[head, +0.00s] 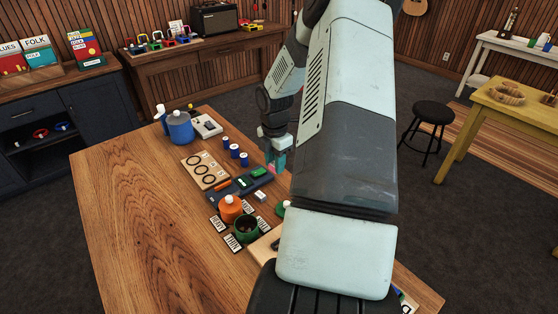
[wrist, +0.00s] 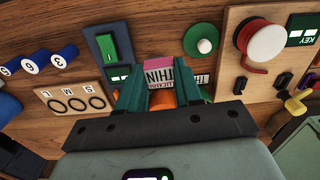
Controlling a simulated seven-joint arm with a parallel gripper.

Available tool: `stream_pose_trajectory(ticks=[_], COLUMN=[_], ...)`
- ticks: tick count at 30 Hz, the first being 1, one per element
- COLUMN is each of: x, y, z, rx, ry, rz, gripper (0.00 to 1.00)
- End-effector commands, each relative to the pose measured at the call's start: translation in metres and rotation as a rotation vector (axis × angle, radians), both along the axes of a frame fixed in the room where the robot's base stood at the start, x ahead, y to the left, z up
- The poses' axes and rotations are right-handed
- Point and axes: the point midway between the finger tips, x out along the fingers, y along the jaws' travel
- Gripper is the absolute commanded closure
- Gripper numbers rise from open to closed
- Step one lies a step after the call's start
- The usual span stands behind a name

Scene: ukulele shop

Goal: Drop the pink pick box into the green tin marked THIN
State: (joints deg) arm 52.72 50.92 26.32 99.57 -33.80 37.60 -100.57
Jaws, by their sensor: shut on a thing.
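In the wrist view the pink box (wrist: 159,60) sits between the two green fingers (wrist: 160,76). The open green tin (head: 246,229) stands nearer the front, beside an orange tin (head: 230,208). A card reading THIN (head: 232,242) lies next to the green tin.
A board with three rings (head: 205,170), several blue cylinders (head: 235,151) and a blue jug (head: 180,127) stand farther back. A small white block (head: 261,196) lies near the tins. My arm hides the table's right side. The left of the wooden table (head: 140,220) is clear.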

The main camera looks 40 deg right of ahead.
Motion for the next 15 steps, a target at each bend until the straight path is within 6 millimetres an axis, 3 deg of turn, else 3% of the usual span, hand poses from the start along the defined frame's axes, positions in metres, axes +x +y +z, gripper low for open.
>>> stream_pose_trajectory(ticks=[9, 15], x=[-0.042, -0.066], y=[0.101, 0.133], z=[0.041, 0.050], rx=[-0.001, -0.004], ry=[-0.005, 0.002], rz=[0.488, 0.670], gripper=[0.93, 0.93])
